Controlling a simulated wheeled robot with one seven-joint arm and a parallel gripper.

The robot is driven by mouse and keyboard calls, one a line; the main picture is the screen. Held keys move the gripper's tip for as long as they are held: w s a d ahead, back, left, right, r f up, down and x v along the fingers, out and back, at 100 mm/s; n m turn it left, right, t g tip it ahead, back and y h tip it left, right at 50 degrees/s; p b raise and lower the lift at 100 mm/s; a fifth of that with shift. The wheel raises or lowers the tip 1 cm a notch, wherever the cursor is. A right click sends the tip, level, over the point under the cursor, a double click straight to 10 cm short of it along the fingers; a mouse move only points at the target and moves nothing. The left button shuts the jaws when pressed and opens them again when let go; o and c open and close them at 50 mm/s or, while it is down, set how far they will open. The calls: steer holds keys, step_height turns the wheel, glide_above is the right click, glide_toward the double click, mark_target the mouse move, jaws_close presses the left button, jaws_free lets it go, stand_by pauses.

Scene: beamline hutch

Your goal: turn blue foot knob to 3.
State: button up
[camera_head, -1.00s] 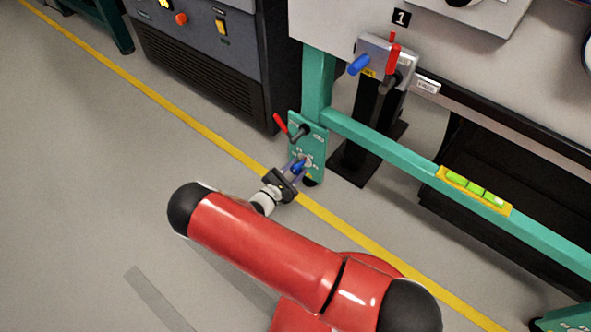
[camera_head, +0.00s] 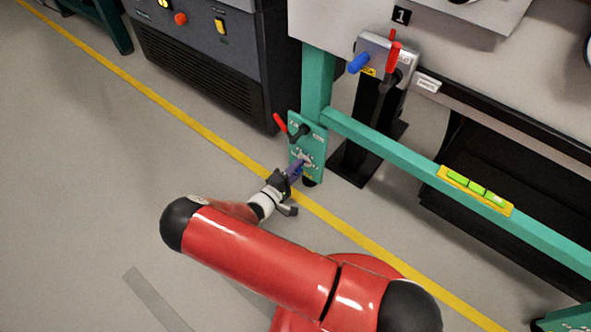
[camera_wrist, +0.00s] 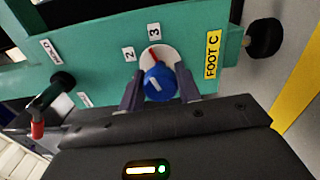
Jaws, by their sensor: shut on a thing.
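The blue foot knob (camera_wrist: 160,83) sits on a green plate (camera_wrist: 95,60) labelled FOOT C (camera_wrist: 212,55). My gripper (camera_wrist: 159,74) has one finger on each side of the knob and is shut on it. A white disc behind the knob carries a red mark (camera_wrist: 153,55). The mark points up and slightly left, between the label 2 (camera_wrist: 129,54) and the label 3 (camera_wrist: 154,30), closer to 3. In the head view my gripper (camera_head: 293,173) reaches the lower part of the green plate (camera_head: 318,148) and mostly hides the knob.
A red-tipped lever (camera_head: 281,124) stands out from the plate above the knob. A black knob (camera_wrist: 264,38) is at the plate's other end. A green beam (camera_head: 400,160) with a yellow level (camera_head: 475,190) runs right. Open floor (camera_head: 90,200) lies left.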

steer(key=m, duration=0.3)
steer(key=shift+f+m, duration=0.1)
steer(key=shift+m, duration=0.4)
steer(key=o, duration=1)
steer(key=shift+c, duration=0.2)
steer(key=v, duration=0.8)
steer(key=shift+p, duration=0.3)
